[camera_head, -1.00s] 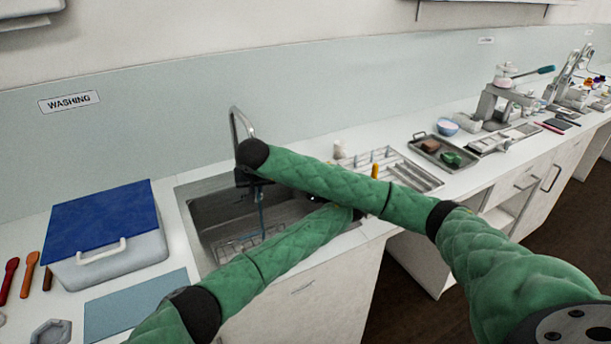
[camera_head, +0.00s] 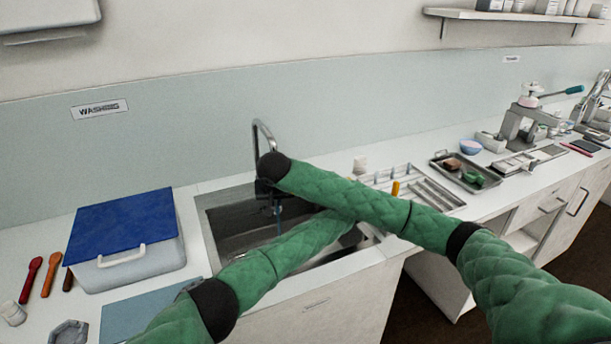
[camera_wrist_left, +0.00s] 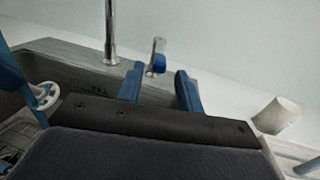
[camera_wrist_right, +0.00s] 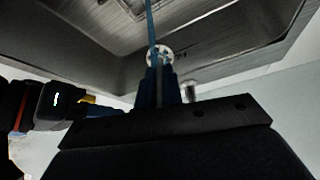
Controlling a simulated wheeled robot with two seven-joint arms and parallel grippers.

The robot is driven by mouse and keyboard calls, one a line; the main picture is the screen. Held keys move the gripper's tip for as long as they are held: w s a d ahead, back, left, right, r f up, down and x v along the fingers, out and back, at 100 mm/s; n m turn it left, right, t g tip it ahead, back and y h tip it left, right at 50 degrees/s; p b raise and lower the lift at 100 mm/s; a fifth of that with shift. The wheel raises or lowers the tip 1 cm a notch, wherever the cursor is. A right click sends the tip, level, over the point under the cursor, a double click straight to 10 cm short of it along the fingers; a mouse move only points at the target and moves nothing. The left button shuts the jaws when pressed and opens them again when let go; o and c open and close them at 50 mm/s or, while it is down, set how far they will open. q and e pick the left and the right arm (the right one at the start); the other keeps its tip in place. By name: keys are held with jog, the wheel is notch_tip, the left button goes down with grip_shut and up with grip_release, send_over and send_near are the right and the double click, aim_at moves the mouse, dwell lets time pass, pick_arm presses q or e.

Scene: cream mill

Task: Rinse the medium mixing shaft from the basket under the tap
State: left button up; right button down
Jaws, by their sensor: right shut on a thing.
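My right gripper (camera_head: 274,197) points down over the sink (camera_head: 222,228). In the right wrist view its blue fingers (camera_wrist_right: 160,84) are shut on the thin blue mixing shaft (camera_wrist_right: 151,25), which carries a pale disc. The shaft and disc also show at the left of the left wrist view (camera_wrist_left: 45,95). The tap (camera_head: 262,135) arches up behind my right wrist; no water is visible. In the left wrist view my left gripper (camera_wrist_left: 160,88) is open, with a blue-marked lever (camera_wrist_left: 158,62) beyond its fingers, beside the tap's column (camera_wrist_left: 110,30). In the head view my arms hide the left gripper.
A grey box with a blue lid (camera_head: 125,235) stands left of the sink. A wire grid, possibly the basket (camera_wrist_left: 15,142), shows in the sink. A white cup (camera_wrist_left: 277,115) and a rack (camera_head: 430,187) are to the right. My arms cross over the sink.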

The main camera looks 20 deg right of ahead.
pick_arm(q)
jog(key=shift+x, duration=2.35)
grip_shut()
